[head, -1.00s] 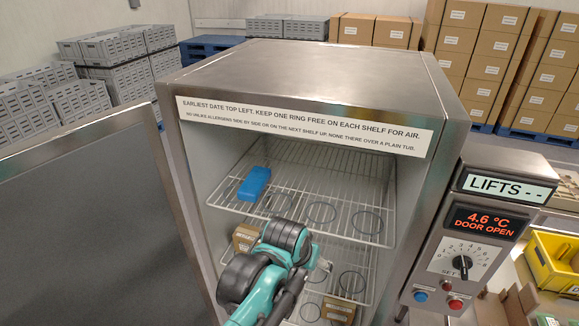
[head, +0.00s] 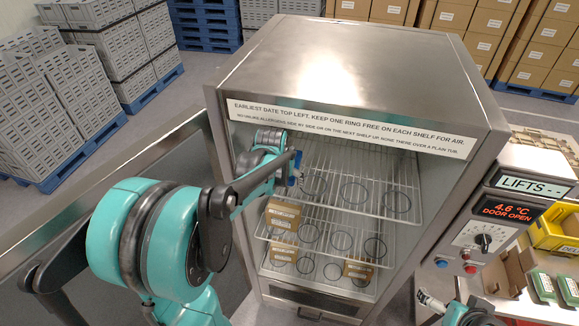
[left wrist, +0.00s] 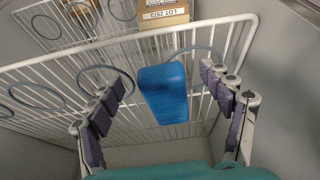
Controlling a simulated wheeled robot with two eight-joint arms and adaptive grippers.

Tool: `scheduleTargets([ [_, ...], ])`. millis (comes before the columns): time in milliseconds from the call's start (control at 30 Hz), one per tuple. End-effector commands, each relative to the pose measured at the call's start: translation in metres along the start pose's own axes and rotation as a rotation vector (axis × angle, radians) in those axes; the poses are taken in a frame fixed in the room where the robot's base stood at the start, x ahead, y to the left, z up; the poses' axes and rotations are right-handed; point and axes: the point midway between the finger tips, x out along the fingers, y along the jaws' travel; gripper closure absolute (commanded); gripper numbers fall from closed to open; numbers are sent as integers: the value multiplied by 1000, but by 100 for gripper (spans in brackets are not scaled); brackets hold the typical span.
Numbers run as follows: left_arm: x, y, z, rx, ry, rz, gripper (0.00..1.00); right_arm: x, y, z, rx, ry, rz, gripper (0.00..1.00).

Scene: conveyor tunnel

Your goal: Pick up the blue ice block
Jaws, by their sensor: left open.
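The blue ice block (left wrist: 164,92) lies on the top wire shelf of the open cabinet. In the left wrist view it is between the two spread fingers of my left gripper (left wrist: 164,98), with a gap on both sides. In the head view my left gripper (head: 291,169) reaches into the left part of the top shelf (head: 340,213). It hides most of the block there; only a small blue patch shows. My right gripper (head: 430,303) shows at the lower right, outside the cabinet; its jaws are too small to read.
Rings lie on the shelves. Cardboard boxes (head: 283,215) stand on lower levels. The open door (head: 120,170) is at left. The control panel (head: 490,230), a yellow bin (head: 553,232) and green packs (head: 543,285) are at right. The shelf's right side has free room.

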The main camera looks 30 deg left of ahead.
Motion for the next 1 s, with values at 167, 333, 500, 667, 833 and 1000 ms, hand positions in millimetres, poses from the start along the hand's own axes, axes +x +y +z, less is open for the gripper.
scheduleTargets([
  [167, 17, 0, 0, 0, 0, 0, 21, 1, 0, 0, 0, 0, 0, 0],
  [333, 18, 0, 0, 0, 0, 0, 21, 0, 0, 0, 0, 0, 0, 0],
  [500, 17, 0, 0, 0, 0, 0, 52, 0, 0, 0, 0, 0, 0, 0],
  [667, 17, 0, 0, 0, 0, 0, 86, 0, 0, 0, 0, 0, 0, 0],
  [833, 17, 0, 0, 0, 1, 0, 86, 1, 0, 0, 0, 0, 0, 0],
  [1000, 17, 2, -3, 1, 1, 0, 86, 1, 0, 1, 0, 0, 0, 0],
])
